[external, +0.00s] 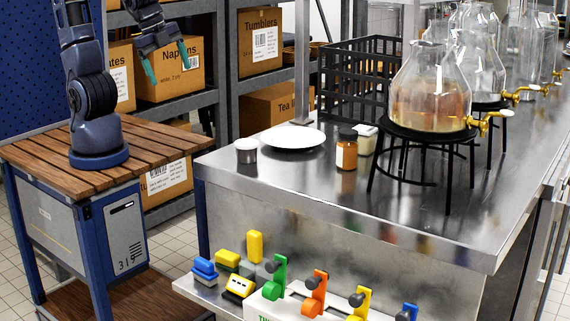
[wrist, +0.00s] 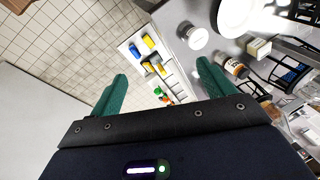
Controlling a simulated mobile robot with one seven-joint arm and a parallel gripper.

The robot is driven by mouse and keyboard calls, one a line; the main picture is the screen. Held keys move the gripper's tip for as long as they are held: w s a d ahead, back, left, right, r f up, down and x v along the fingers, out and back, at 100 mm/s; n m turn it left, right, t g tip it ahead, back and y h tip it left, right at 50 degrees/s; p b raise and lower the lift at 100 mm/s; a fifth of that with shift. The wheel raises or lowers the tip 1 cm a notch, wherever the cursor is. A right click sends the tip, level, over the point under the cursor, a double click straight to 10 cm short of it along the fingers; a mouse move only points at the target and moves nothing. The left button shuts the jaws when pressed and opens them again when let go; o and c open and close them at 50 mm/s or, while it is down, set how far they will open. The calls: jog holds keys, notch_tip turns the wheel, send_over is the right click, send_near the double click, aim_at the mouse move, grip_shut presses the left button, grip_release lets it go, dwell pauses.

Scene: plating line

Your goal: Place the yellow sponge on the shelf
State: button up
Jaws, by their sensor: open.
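Several small yellow and blue blocks sit on a low metal ledge (external: 200,296) in front of the steel counter. One plain yellow block (external: 255,246) stands upright, and another yellow block (external: 228,258) lies to its left; I cannot tell which is the yellow sponge. A yellow-and-white block with dark marks (external: 240,287) is in front. In the wrist view, small yellow blocks (wrist: 134,51) show far off on the white ledge. My gripper (external: 169,72) is open and empty, high above the wooden-topped cart; its teal fingers also show in the wrist view (wrist: 162,70).
Grey shelving (external: 226,75) with cardboard boxes stands behind. The counter holds a white plate (external: 293,138), a small jar (external: 246,151), an amber bottle (external: 346,152), a black crate (external: 345,75) and glass dispensers (external: 432,92) on stands. Coloured clamp-like tools (external: 317,290) stand right of the blocks.

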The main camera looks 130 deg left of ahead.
jog(key=s+d+r+n+t+h, duration=0.2)
jog(key=s+r, duration=0.3)
jog(key=s, duration=0.6)
jog(key=shift+d+r+n+h, duration=0.15)
jog(key=shift+r+n+h, duration=0.15)
jog(key=shift+n, duration=0.5)
